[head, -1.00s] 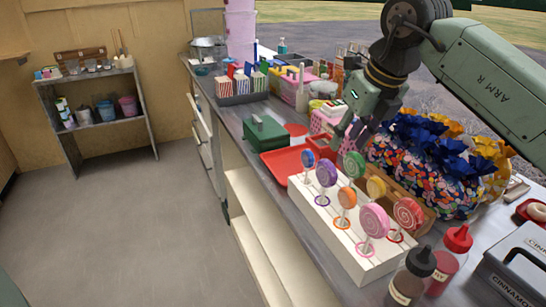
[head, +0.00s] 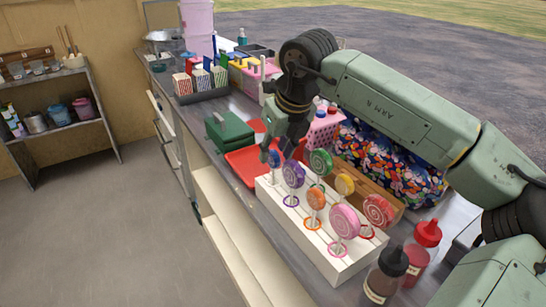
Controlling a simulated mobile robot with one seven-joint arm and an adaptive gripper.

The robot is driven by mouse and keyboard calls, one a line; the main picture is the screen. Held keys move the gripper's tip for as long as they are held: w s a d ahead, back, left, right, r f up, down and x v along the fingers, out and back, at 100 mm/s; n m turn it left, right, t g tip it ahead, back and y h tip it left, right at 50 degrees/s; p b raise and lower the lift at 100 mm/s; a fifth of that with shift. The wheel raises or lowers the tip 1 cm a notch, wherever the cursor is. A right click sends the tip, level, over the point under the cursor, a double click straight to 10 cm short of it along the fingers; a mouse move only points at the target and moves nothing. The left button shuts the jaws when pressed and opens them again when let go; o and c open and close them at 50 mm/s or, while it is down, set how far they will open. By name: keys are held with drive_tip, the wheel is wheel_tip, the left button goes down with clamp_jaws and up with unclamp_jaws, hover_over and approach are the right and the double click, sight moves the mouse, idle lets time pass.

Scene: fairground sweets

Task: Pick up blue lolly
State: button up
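The blue lolly (head: 275,159) stands at the far left end of a white lolly stand (head: 340,266), partly hidden by my gripper. My gripper (head: 277,150) points down right at the blue lolly's head. Its fingertips overlap the lolly in the picture. I cannot tell whether they touch it or how far apart they are. Beside it on the stand are a purple lolly (head: 293,174) and a green lolly (head: 320,162).
Orange (head: 315,198), yellow (head: 344,185), pink (head: 345,221) and red (head: 378,210) lollies fill the stand's nearer part. A red tray (head: 240,164) and green box (head: 230,132) lie behind it. Sauce bottles (head: 421,252) stand at the front. My arm crosses the right side.

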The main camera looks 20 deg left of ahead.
sight(273, 176)
drive_tip(key=shift+x, duration=1.4)
drive_tip(key=shift+c, duration=0.4)
drive_tip(key=shift+r, duration=0.1)
clamp_jaws()
